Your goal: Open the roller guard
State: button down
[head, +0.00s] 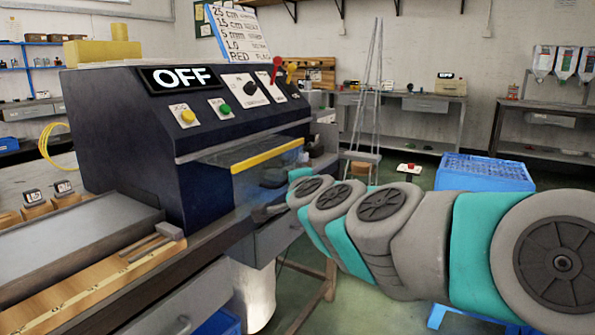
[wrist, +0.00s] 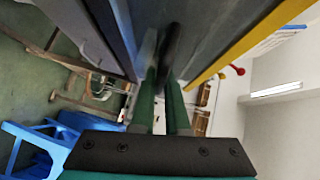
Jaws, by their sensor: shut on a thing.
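The roller guard (head: 262,168) is a see-through panel with a yellow edge strip, on the front of the dark machine. It appears lowered. The yellow strip (wrist: 240,45) also runs along the right of the wrist view. My gripper (head: 265,212) is low at the machine's front, below the yellow strip. In the wrist view its two green fingers (wrist: 164,100) are shut on a dark bar (wrist: 171,50). The bar's full shape and how it joins the guard are hidden.
The dark machine (head: 125,140) shows an OFF sign (head: 180,78), with yellow and green buttons and a red lever (head: 277,68). A wooden ruled board (head: 85,262) lies at the front left. A blue crate (head: 480,172) stands behind my arm. Open floor lies beyond.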

dwell(0.3)
jog(key=c, duration=1.2)
grip_release()
jog(key=shift+s, duration=0.15)
jog(key=v, duration=0.7)
jog(key=shift+s+p, duration=0.35)
